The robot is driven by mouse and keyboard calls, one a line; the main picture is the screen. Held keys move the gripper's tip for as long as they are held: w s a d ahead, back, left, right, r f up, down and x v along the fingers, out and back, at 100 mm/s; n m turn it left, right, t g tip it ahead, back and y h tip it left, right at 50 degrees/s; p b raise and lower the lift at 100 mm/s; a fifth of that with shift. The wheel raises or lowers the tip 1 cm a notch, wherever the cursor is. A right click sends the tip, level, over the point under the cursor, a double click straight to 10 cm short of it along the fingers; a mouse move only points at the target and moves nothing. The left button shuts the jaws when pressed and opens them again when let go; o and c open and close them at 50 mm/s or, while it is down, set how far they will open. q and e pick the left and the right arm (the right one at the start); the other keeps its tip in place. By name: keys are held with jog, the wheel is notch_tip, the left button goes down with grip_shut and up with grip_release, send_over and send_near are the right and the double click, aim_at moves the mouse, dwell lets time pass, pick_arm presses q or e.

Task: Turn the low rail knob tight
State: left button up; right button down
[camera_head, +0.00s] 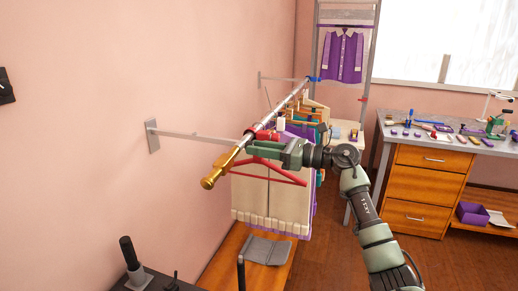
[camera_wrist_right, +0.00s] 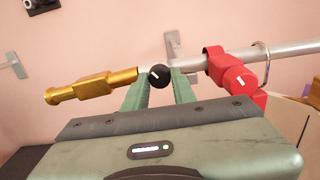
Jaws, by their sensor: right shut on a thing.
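The rail (camera_head: 290,98) is a silver tube on wall brackets, with a brass-coloured end piece (camera_head: 212,178) towards me. In the right wrist view, a round black knob (camera_wrist_right: 158,76) with a white mark sits on the rail beside the brass piece (camera_wrist_right: 92,87). My right gripper (camera_wrist_right: 158,84) is shut on this black knob, one green finger on each side. In the head view the right gripper (camera_head: 250,148) reaches the rail from the right and hides the knob. My left gripper is not in view.
A red clamp (camera_wrist_right: 232,73) with its own white-marked knob sits on the rail just right of the fingers. A red hanger (camera_head: 275,172) and garments (camera_head: 265,200) hang below the arm. A workbench with drawers (camera_head: 432,175) stands at right. A dark handle (camera_head: 129,252) stands front left.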

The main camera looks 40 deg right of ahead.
jog(key=shift+m, duration=0.3)
jog(key=shift+r+m+p, duration=0.2)
jog(key=shift+m+p, duration=1.5)
jog(key=shift+m, duration=4.9)
jog(key=c, duration=1.1)
grip_release()
jog(key=shift+f, duration=0.1)
jog(key=shift+c, duration=0.2)
